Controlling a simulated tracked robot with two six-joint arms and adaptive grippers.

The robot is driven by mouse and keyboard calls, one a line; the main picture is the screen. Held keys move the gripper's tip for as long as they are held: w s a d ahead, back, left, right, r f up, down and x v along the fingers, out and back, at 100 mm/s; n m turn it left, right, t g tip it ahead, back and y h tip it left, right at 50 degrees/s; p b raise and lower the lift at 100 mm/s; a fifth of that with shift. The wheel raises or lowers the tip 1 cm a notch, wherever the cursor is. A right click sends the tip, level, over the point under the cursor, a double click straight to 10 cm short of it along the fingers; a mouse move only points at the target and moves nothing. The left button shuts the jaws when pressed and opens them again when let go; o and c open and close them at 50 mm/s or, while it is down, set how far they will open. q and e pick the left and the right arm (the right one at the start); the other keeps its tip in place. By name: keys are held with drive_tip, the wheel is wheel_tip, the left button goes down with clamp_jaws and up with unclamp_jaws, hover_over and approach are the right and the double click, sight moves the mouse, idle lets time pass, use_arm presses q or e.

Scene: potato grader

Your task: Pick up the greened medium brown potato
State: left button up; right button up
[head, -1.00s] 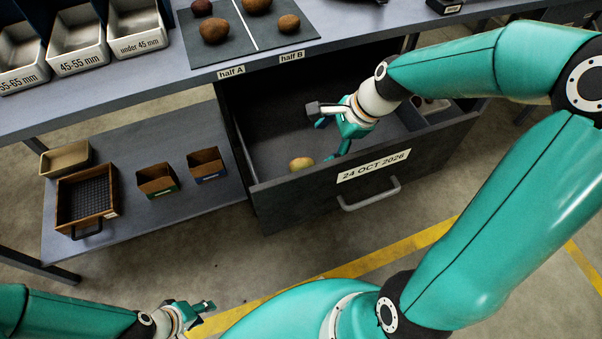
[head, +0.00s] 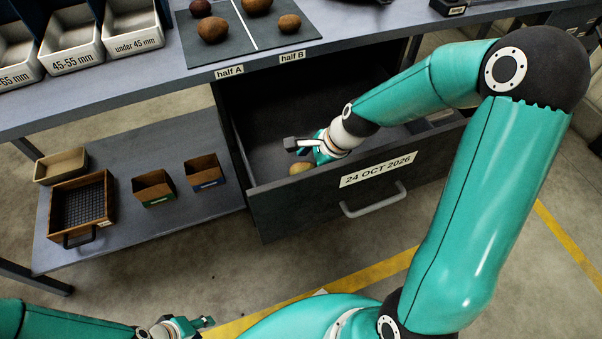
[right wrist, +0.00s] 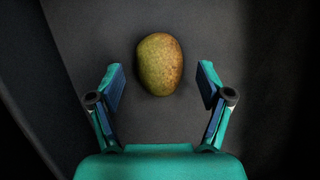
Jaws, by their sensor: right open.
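A greenish-brown potato (right wrist: 160,64) lies on the dark floor of the open drawer. In the head view the potato (head: 300,168) is near the drawer's front left, partly covered by my right gripper (head: 305,152). My right gripper (right wrist: 160,82) is open, with a finger on each side of the potato's near end and a gap on both sides.
The drawer front (head: 350,190) carries a date label and a handle. Several potatoes lie on the grading mat (head: 232,52) on the bench. Metal size bins (head: 133,40) stand at top left. The lower shelf holds a mesh-bottomed wooden tray (head: 107,205) and small boxes.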

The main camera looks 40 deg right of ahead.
drive_tip(key=shift+w+a+f, duration=0.2)
drive_tip(key=shift+w+f, duration=0.05)
drive_tip(key=shift+f, duration=0.3)
drive_tip(key=c, duration=1.3)
drive_tip(key=shift+o, duration=0.2)
drive_tip(key=shift+r, duration=0.2)
